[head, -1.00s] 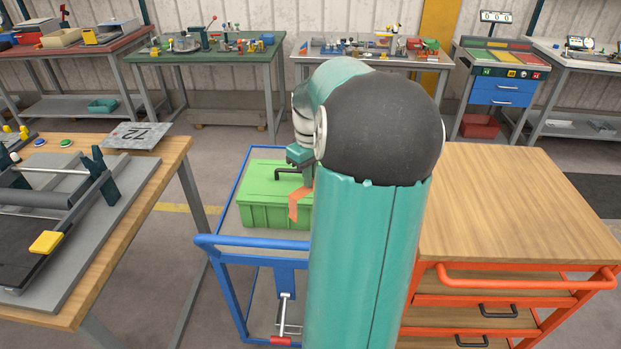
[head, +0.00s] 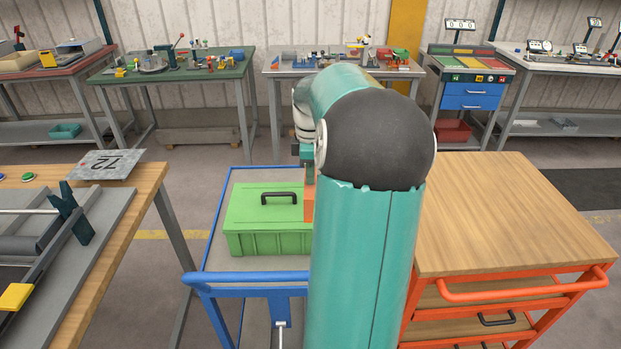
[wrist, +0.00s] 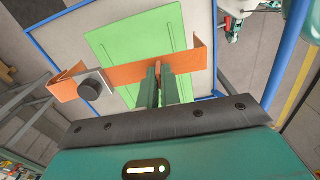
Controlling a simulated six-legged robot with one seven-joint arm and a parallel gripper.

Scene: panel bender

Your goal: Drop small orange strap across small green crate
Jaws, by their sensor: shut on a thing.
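The green crate (head: 265,235), with a dark handle on its lid, sits on the blue cart in the head view. My gripper (head: 308,165) is at the crate's right side there, partly hidden by my arm. It is shut on the orange strap (head: 309,205), whose visible part hangs upright at the crate's right edge. In the wrist view my gripper (wrist: 163,75) grips the strap (wrist: 130,74) near its middle. The strap has bent ends and a grey buckle with a black knob at left. The crate (wrist: 140,42) lies behind it; contact cannot be told.
The blue cart (head: 245,277) has bare tray around the crate. A wood-topped orange drawer cart (head: 510,210) stands close on the right. A bench with a roller machine (head: 40,240) and a "72" plate (head: 105,164) is on the left. Several workbenches line the back wall.

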